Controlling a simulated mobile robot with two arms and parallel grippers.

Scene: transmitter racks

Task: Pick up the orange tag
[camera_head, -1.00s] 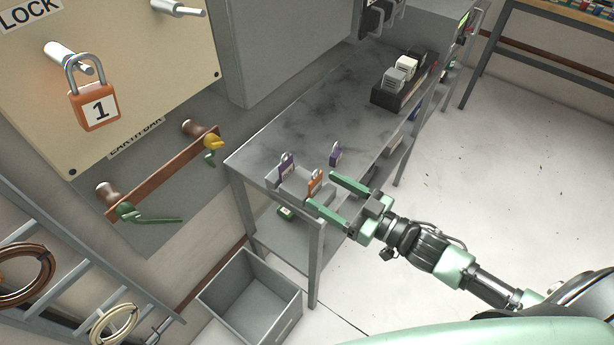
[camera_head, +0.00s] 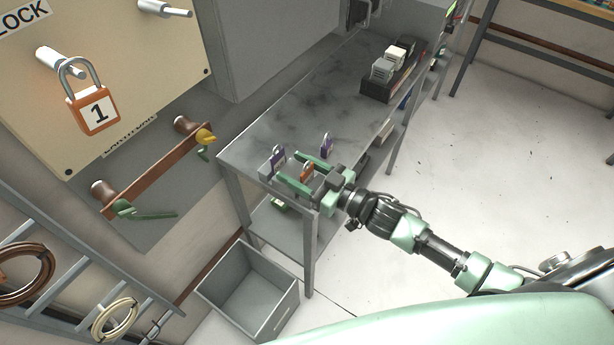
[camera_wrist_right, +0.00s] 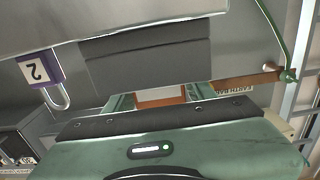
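The small orange tag (camera_head: 306,172) stands at the near end of the grey bench, between the two green fingers of my right gripper (camera_head: 304,173). The fingers are apart, with a gap beside the tag in the head view. In the right wrist view an orange and white piece (camera_wrist_right: 161,96) shows between the fingers, mostly hidden by the gripper body. A larger orange padlock marked 1 (camera_head: 94,112) hangs on the cream panel at the left. My left gripper is not in view.
Purple padlocks stand close by, one left of the fingers (camera_head: 277,161) and one behind them (camera_head: 326,145); one marked 2 shows in the wrist view (camera_wrist_right: 39,71). A grey bin (camera_head: 285,308) sits on the floor below. The bench middle (camera_head: 290,105) is clear.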

